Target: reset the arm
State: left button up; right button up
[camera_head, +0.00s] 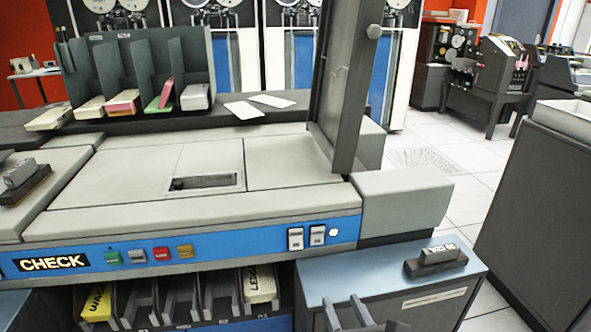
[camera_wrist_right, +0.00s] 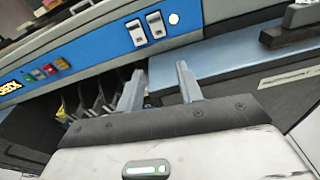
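My right gripper (camera_head: 345,313) shows at the bottom of the head view, in front of the machine and low by the blue-topped cabinet. Its two grey fingers stand apart with nothing between them. In the right wrist view the same gripper (camera_wrist_right: 160,88) has its fingers spread and empty, pointing toward the machine's blue front panel. My left gripper is not in the head view.
A grey card machine (camera_head: 200,215) fills the middle, with coloured buttons and white switches (camera_head: 306,237). Card slots (camera_head: 200,295) lie below. A stamp-like block (camera_head: 436,258) sits on the blue-topped cabinet (camera_head: 340,275). A dark cabinet (camera_head: 540,210) stands right. White tiled floor shows between.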

pick_arm(q)
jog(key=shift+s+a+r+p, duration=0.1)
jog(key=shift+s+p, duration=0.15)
jog(key=shift+p, duration=0.45)
pick_arm(e)
jog(key=s+d+f+m+g, duration=0.1)
jog(key=s+f+m, duration=0.3)
jog(key=m, duration=1.3)
jog(key=s+d+f+m+g+y, duration=0.1)
jog(key=s+f+m+g, duration=0.3)
jog(key=m, duration=1.3)
jog(key=s+f, duration=0.1)
jog(key=s, duration=0.3)
jog(key=shift+d+f+g+y, duration=0.2)
jog(key=shift+d+g+y, duration=0.1)
jog(key=shift+d, duration=0.1)
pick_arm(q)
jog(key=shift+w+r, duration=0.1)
